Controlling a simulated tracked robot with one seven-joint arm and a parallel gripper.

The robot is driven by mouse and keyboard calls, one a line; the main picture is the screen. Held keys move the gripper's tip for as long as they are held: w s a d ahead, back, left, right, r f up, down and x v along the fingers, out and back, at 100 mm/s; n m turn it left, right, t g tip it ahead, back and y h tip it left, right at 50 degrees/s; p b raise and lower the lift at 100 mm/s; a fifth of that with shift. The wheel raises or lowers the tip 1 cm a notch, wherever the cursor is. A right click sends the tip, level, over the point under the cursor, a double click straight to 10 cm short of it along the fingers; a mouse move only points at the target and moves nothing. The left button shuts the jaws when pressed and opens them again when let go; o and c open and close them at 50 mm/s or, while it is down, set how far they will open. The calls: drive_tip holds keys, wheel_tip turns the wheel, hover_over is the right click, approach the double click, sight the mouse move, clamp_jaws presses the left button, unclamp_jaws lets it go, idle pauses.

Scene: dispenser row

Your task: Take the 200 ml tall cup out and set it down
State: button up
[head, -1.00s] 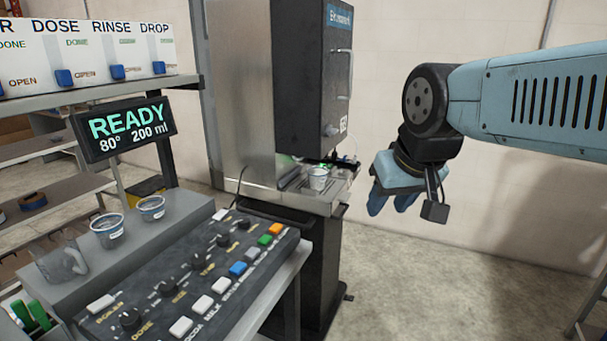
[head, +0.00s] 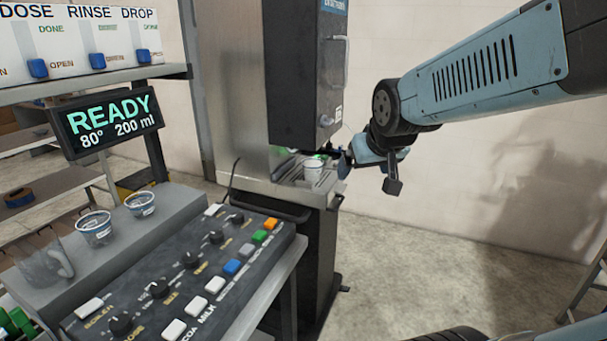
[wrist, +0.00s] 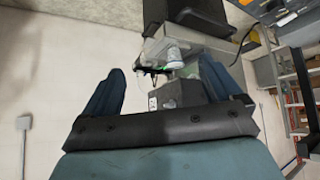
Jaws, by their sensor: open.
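The tall cup (head: 313,171), pale and upright, stands on the metal tray (head: 285,190) of the dark dispenser (head: 305,75). In the wrist view the cup (wrist: 173,57) shows beyond the fingertips, between the two blue fingers. My gripper (head: 347,163) is just right of the cup in the head view, apart from it. In the wrist view my gripper (wrist: 161,70) is open with nothing held. The fingertips are partly hidden in the head view by the wrist.
The display (head: 108,118) reads READY, 80°, 200 ml. A control panel (head: 185,280) with knobs and coloured buttons fills the front left. Two clear cups (head: 95,228) (head: 140,204) and a grey jug (head: 45,262) stand behind it. Floor right of the dispenser is clear.

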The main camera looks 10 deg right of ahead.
drive_tip(key=shift+o, duration=0.6)
drive_tip(key=w+f+t, duration=0.2)
drive_tip(key=w+f, duration=0.1)
drive_tip(key=w, duration=0.5)
drive_tip(key=w+d+f+n+t, duration=0.1)
drive_tip(key=w+f, duration=0.3)
drive_tip(key=w, duration=0.5)
drive_tip(key=shift+f+t+y, duration=0.15)
drive_tip(key=shift+t+y, duration=0.15)
drive_tip(key=shift+t, duration=0.4)
drive_tip(key=t+y, duration=0.3)
drive_tip(key=t, duration=0.2)
approach(317, 169)
drive_tip(key=shift+n, duration=0.3)
drive_tip(key=w, duration=0.2)
drive_tip(key=w+a, duration=0.1)
drive_tip(key=w, duration=0.1)
drive_tip(key=w+f, duration=0.1)
drive_tip(key=w, duration=0.1)
drive_tip(key=shift+w+a, duration=0.15)
drive_tip(key=shift+a, duration=0.2)
drive_tip(key=shift+w+a+r, duration=0.1)
drive_tip(key=shift+w+r, duration=0.05)
drive_tip(key=shift+w, duration=0.8)
drive_tip(key=shift+w+a+r, duration=0.1)
drive_tip(key=shift+w+r, duration=0.05)
drive_tip(key=shift+w, duration=0.75)
drive_tip(key=shift+w+a+r, duration=0.1)
drive_tip(key=shift+w+r, duration=0.05)
drive_tip(key=shift+w, duration=0.8)
